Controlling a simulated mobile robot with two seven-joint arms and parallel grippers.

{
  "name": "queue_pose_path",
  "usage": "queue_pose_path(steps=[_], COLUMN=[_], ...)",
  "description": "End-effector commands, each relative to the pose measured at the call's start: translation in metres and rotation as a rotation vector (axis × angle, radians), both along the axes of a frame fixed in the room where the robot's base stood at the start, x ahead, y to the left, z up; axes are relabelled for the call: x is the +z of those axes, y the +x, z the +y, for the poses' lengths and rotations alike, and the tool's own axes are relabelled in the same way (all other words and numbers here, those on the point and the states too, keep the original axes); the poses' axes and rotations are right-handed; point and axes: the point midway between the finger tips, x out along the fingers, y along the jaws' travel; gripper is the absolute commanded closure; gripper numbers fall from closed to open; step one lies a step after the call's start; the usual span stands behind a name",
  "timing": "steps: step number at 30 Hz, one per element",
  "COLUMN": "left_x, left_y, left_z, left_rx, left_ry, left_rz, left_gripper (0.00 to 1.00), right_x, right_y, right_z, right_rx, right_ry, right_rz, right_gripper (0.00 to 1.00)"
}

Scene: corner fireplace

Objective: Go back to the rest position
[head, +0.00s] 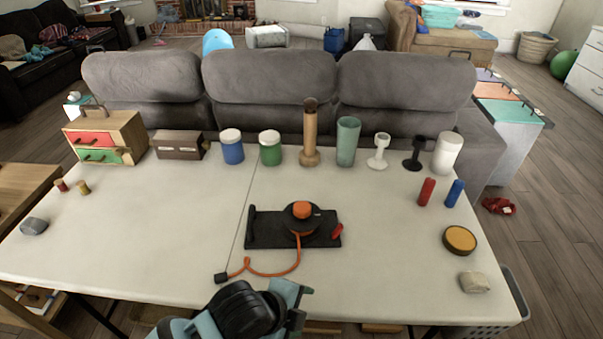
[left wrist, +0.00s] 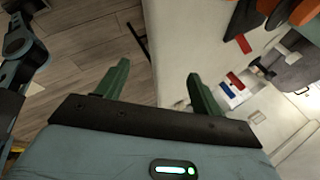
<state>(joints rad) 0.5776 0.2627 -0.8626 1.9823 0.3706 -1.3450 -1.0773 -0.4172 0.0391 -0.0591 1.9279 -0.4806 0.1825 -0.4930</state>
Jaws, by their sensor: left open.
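My left gripper (head: 291,297) is at the bottom middle of the head view, at the near edge of the white table (head: 150,225). In the left wrist view its two green fingers (left wrist: 159,72) are spread apart, with nothing between them. The table edge and the wooden floor show beyond the fingers there. A black device with an orange knob (head: 302,210) lies on the table beyond the gripper, apart from it. Its orange cord (head: 270,273) curls to a black plug (head: 221,278). My right gripper is in neither view.
A small drawer box (head: 128,130), a blue jar (head: 231,150), a green jar (head: 270,152) and several other items line the table's far side. Red (head: 427,191) and blue (head: 455,193) cylinders stand at right. A grey sofa (head: 275,90) is behind. The table's left middle is clear.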

Motion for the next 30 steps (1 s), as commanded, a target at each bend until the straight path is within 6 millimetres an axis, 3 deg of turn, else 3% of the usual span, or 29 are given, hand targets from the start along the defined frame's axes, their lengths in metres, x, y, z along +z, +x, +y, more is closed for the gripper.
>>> queue_pose_path(steps=[5, 11, 17, 21, 27, 30], left_x=[-0.023, -0.053, -0.087, -0.108, -0.127, -0.130], left_y=[-0.016, -0.037, -0.073, -0.108, -0.164, -0.183], left_z=[0.009, 0.039, 0.087, 0.128, 0.182, 0.199], left_rx=[0.304, 0.651, 0.989, 1.214, 1.459, 1.528], left_ry=[-0.222, -0.423, -0.580, -0.665, -0.748, -0.771], left_rz=[0.112, 0.216, 0.287, 0.310, 0.307, 0.300], left_gripper=[0.33, 0.33, 0.33, 0.33, 0.33, 0.33], right_x=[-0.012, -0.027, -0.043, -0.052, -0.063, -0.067], right_y=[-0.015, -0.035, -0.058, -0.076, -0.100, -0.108], right_z=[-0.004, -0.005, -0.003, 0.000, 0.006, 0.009], right_rx=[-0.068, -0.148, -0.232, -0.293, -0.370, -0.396], right_ry=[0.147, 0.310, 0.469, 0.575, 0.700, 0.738], right_rz=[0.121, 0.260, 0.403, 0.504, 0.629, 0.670], right_gripper=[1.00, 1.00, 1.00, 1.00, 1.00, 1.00])
